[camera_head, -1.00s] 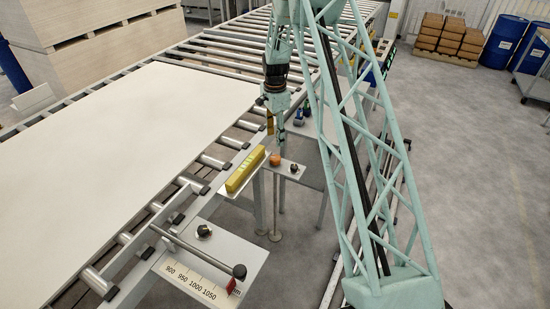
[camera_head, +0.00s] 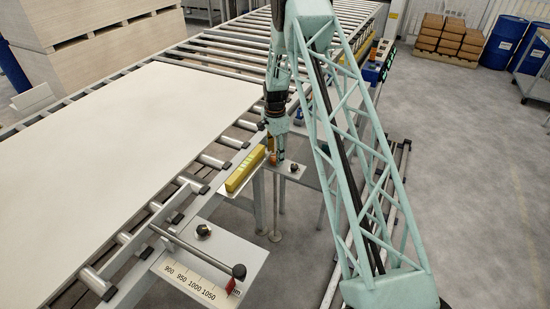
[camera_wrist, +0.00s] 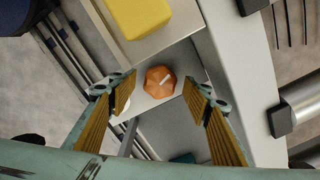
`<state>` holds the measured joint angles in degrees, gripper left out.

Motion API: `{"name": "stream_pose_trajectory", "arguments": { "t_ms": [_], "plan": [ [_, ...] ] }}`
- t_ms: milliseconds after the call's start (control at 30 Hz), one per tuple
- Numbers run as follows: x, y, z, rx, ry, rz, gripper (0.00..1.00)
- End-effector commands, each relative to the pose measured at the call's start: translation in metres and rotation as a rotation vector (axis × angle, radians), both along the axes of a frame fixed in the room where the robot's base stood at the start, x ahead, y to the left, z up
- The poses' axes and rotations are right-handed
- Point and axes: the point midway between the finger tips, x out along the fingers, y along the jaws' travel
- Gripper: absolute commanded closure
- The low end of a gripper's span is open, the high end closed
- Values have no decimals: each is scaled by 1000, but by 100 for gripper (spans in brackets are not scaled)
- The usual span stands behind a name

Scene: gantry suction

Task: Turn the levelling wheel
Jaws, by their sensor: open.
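The levelling wheel appears to be the small faceted orange knob (camera_wrist: 160,81) with a pale line on top, on a light metal plate (camera_wrist: 183,62). In the wrist view it lies between the tips of my open gripper (camera_wrist: 157,92); I see no finger touching it. In the head view my gripper (camera_head: 276,157) points down over the plate and hides most of the knob. A yellow level block (camera_head: 245,170) with a greenish vial lies beside the plate; it also shows in the wrist view (camera_wrist: 138,15).
A black knob (camera_head: 294,168) is on the same plate, right of my gripper. A roller conveyor (camera_head: 212,161) carrying a large white board (camera_head: 120,150) runs along the left. A scale plate (camera_head: 200,284) with a rod is in front.

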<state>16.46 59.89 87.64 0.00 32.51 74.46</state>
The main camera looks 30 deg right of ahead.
Motion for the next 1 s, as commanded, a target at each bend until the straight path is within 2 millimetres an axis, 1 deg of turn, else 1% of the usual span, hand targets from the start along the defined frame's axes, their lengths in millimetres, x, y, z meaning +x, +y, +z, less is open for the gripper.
{"name": "stream_pose_trajectory", "arguments": {
  "t_ms": [100, 200, 567, 833, 1000],
  "plan": [
    [0, 0, -7, 0, -1, 0, 55],
    [0, 0, -11, 0, -1, 0, 55],
    [0, 0, -12, 0, -1, 0, 55],
    [0, 0, -12, 0, -1, 0, 80],
    [0, 0, -12, 0, -1, 2, 80]
  ]
}}
